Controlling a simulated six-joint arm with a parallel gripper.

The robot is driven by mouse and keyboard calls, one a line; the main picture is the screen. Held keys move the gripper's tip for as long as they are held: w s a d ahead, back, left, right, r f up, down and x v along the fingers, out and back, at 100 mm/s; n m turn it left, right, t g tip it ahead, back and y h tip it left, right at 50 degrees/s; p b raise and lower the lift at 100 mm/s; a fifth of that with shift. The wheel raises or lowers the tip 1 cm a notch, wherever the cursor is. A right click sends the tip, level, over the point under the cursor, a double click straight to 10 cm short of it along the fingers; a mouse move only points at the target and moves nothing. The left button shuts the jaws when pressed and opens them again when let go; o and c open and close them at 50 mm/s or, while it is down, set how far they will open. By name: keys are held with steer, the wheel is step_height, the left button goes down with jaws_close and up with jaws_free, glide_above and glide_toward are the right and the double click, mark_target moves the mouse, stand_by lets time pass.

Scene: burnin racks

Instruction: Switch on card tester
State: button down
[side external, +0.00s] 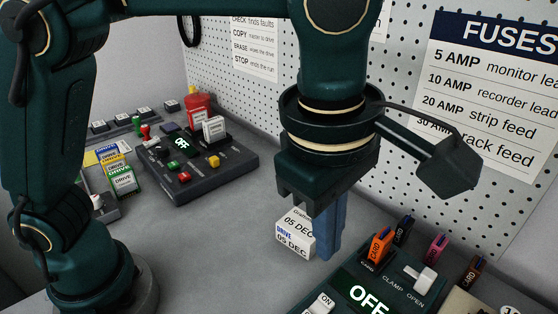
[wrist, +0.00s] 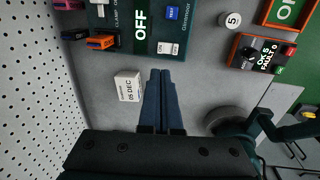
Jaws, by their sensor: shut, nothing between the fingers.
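The card tester (side external: 345,281) is the dark green unit at the bottom right of the side view, partly cut off. Its display (side external: 370,297) reads OFF, and so does the display in the wrist view (wrist: 140,25). A white rocker switch (side external: 320,303) marked ON sits at its front; it also shows in the wrist view (wrist: 168,48). An orange card (side external: 378,248) stands at its back, near a white clamp lever (side external: 420,277). My gripper (side external: 322,252) points down, shut and empty, short of the tester. Its fingertips (wrist: 161,72) show below the rocker in the wrist view.
A white box dated 05 DEC (side external: 293,236) stands right beside my fingers. Another dark unit (side external: 210,172) showing OFF, with coloured buttons, sits at the back left near drive cartridges (side external: 122,181). A pegboard wall (side external: 400,140) runs behind. Bare grey table (side external: 220,240) lies between.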

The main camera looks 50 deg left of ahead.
mark_target(325, 301)
steer(key=f, duration=0.4)
steer(key=w+f, duration=0.1)
steer(key=f, duration=0.7)
steer(key=shift+w+f, duration=0.1)
steer(key=shift+w, duration=0.25)
steer(key=shift+w+f+g, duration=0.15)
steer(key=shift+f+g, duration=0.1)
steer(key=shift+g, duration=0.05)
steer(key=shift+s+r, duration=0.1)
steer(key=shift+s, duration=0.1)
steer(key=shift+s+r, duration=0.15)
steer(key=shift+s, duration=0.5)
step_height(325, 301, up, 14)
steer(key=w, duration=0.2)
stand_by(0.3)
